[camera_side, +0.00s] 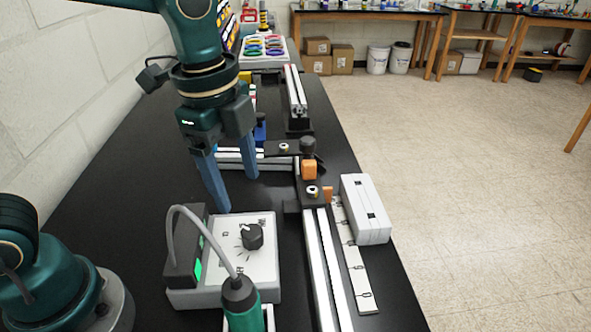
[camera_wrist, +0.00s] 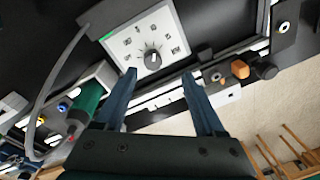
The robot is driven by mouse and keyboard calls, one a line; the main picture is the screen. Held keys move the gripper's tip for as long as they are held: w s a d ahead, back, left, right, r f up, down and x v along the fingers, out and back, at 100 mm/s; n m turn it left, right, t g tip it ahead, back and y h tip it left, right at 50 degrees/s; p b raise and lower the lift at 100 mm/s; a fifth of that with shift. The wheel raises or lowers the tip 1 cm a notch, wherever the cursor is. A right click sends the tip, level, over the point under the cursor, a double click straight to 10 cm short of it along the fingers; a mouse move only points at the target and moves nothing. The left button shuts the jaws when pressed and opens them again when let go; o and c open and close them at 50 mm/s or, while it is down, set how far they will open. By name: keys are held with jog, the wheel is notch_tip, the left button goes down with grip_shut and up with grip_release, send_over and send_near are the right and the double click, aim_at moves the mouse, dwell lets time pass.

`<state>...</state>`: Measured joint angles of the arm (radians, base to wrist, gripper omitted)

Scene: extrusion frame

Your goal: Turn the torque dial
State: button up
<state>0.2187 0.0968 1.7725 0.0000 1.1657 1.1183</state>
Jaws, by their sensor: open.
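The torque dial (camera_side: 252,236) is a dark knob with a white pointer mark, on the light top face of a control box (camera_side: 212,292). The wrist view shows the dial (camera_wrist: 152,59) with tick marks and print around it. My gripper (camera_side: 236,196) is open and empty, with blue fingers pointing down, above and behind the box in the side view. In the wrist view my gripper (camera_wrist: 160,74) has its fingers spread, with the dial appearing between and just beyond the tips. The fingers look apart from the dial.
Aluminium extrusions (camera_side: 318,262) with black clamps and an orange knob (camera_side: 309,169) lie to the right. A white box (camera_side: 366,208) sits by the table edge.

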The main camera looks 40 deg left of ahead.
aim_at(252, 231)
jog(key=shift+w+d+f+g, duration=0.1)
jog(key=shift+d+f+g, duration=0.2)
jog(key=shift+f, duration=0.3)
jog(key=shift+w+d+f+g, duration=0.1)
jog(key=shift+d+f+g, duration=0.1)
jog(key=shift+d+f, duration=0.25)
jog(key=shift+s+f+m, duration=0.15)
jog(key=shift+f+m, duration=0.15)
jog(key=shift+f, duration=2.75)
grip_shut()
